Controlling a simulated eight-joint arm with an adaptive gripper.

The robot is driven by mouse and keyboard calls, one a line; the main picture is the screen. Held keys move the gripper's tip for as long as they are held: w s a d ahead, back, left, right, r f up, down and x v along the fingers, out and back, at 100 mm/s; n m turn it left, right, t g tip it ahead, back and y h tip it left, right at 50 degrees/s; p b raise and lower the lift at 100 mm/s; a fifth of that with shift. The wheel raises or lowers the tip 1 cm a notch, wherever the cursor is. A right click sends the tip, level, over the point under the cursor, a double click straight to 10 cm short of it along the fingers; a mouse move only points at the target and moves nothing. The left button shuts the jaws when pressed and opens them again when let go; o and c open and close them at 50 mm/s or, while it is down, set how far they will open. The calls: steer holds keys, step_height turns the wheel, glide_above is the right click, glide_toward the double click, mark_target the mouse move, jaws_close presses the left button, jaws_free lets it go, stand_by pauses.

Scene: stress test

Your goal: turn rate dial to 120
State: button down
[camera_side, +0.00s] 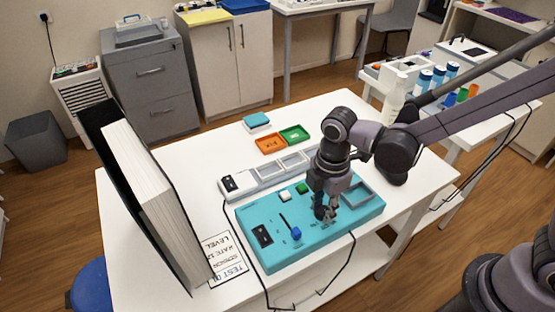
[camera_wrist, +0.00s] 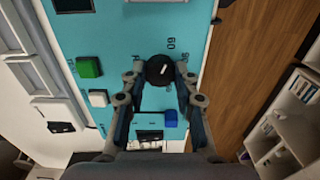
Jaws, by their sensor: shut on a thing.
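The teal control panel (camera_side: 338,236) lies on the white table. The rate dial (camera_wrist: 160,70) is a round black knob with a short white mark, seen in the wrist view. Its printed scale is partly readable, with a "60" above it; I cannot tell the exact setting. My gripper (camera_wrist: 160,75) is shut on the dial, one finger on each side. In the side view my gripper (camera_side: 325,213) points down over the panel and hides the dial. A blue slider knob (camera_side: 296,233) stands nearby and also shows in the wrist view (camera_wrist: 170,118).
A large upright binder (camera_side: 150,190) stands farther left. Orange (camera_side: 270,143) and green trays (camera_side: 295,134) lie behind.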

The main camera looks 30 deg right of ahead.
steer(key=shift+m, duration=0.3)
steer(key=m, duration=0.8)
steer(key=shift+m, duration=0.3)
steer(key=m, duration=0.4)
steer(key=shift+m, duration=2.1)
steer(key=c, duration=1)
jaws_free()
